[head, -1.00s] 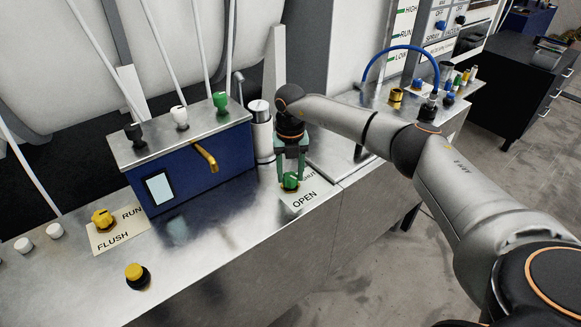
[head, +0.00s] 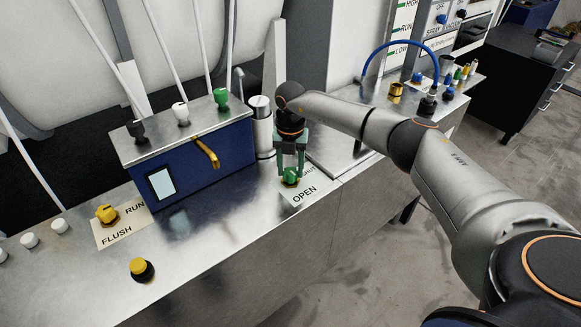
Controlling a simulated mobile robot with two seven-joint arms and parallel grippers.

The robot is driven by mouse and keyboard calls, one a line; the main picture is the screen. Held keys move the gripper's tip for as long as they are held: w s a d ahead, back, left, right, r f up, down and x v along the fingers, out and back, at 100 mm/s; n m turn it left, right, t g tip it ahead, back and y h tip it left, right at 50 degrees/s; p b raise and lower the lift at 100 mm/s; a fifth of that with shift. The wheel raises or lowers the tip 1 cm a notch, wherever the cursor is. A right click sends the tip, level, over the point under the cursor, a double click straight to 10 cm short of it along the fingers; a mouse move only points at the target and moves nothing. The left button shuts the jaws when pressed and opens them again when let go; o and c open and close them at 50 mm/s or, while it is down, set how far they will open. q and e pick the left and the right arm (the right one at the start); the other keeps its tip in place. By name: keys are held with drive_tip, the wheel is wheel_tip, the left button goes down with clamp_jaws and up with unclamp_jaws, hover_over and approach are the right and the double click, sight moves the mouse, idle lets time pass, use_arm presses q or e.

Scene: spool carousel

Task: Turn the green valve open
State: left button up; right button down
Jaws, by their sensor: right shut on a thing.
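The green valve (head: 290,175) sits on the steel counter beside a white label plate (head: 305,193) reading OPEN, with a second word partly hidden behind my gripper. My right gripper (head: 291,172) points down from above, its two green fingers shut on the green valve. The fingers cover part of the valve, so its exact angle is hard to tell. My left gripper is not in view.
A blue box (head: 195,165) with a brass handle stands left of the valve, and a steel cylinder (head: 262,130) is just behind. A yellow valve (head: 106,214) and yellow button (head: 141,268) are at the left.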

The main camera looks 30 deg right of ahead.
sight(291, 171)
drive_tip(key=shift+c, duration=1.5)
unclamp_jaws()
drive_tip(key=shift+r, duration=0.1)
wheel_tip(291, 171, up, 12)
drive_tip(key=b, duration=0.1)
drive_tip(key=shift+r, duration=0.2)
